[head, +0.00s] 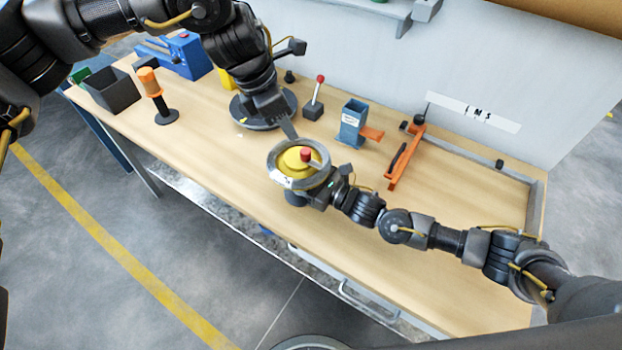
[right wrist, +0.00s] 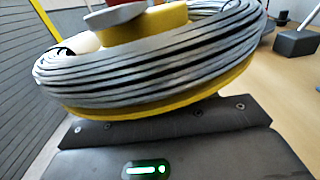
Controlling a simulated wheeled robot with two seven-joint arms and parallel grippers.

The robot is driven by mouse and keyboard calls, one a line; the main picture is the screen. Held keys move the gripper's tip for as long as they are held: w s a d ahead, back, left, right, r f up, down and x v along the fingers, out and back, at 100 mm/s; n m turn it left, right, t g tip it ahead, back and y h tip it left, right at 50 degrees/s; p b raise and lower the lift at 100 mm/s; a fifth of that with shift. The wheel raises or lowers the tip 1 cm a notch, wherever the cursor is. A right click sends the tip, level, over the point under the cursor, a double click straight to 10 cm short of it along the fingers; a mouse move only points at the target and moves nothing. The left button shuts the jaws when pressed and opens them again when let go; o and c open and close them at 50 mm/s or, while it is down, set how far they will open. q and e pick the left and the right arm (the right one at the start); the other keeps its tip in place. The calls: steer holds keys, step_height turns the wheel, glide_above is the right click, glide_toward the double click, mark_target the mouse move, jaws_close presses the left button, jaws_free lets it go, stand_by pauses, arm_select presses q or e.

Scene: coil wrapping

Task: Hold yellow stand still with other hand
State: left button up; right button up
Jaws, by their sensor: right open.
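The yellow stand (head: 290,161) carries a ring-shaped coil of grey cable (head: 272,171) and a red knob (head: 306,154) on top. In the right wrist view, the coil (right wrist: 150,70) fills the upper part, with the stand's yellow lower rim (right wrist: 150,108) under it. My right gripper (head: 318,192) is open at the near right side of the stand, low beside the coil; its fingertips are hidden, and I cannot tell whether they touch. My left gripper (head: 289,129) points down just behind the coil's far edge; its finger gap is not clear.
A dark round base (head: 246,116) stands behind my left gripper. A red-knobbed lever (head: 314,108), a blue-grey holder (head: 352,124) and an orange clamp-like tool (head: 406,155) stand farther back. An orange-handled tool (head: 150,84) is at left. The wooden table's (head: 420,285) near right is clear.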

steer(key=shift+w+a, duration=0.1)
steer(key=shift+a, duration=0.05)
steer(key=shift+c, duration=0.3)
jaws_close()
stand_by(0.9)
